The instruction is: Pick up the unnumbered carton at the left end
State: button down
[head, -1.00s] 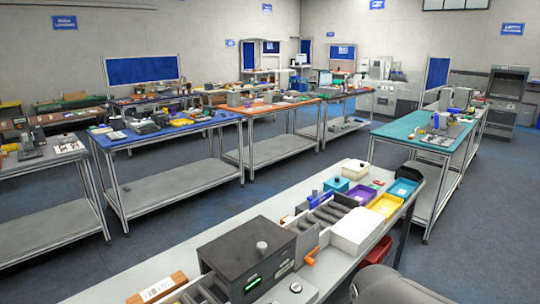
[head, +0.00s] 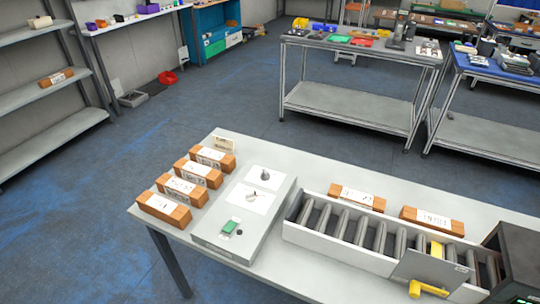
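A row of several orange-brown cartons with white labels stands at the left end of the near table (head: 330,180). The front carton (head: 164,209) is nearest the table's left edge. Behind it stand a second carton (head: 181,190), a third carton (head: 198,173) and a fourth carton (head: 212,158). The labels carry dark marks too small to read, so I cannot tell which carton is unnumbered. A small tan card or block (head: 222,143) stands behind the row. My gripper is not in view.
Right of the cartons is a grey raised board (head: 205,242) with white cards and a green item. A roller conveyor (head: 345,245) with a yellow handle (head: 428,289) follows, ending at a dark box (head: 520,262). Two more cartons (head: 357,197) (head: 432,220) lie behind it.

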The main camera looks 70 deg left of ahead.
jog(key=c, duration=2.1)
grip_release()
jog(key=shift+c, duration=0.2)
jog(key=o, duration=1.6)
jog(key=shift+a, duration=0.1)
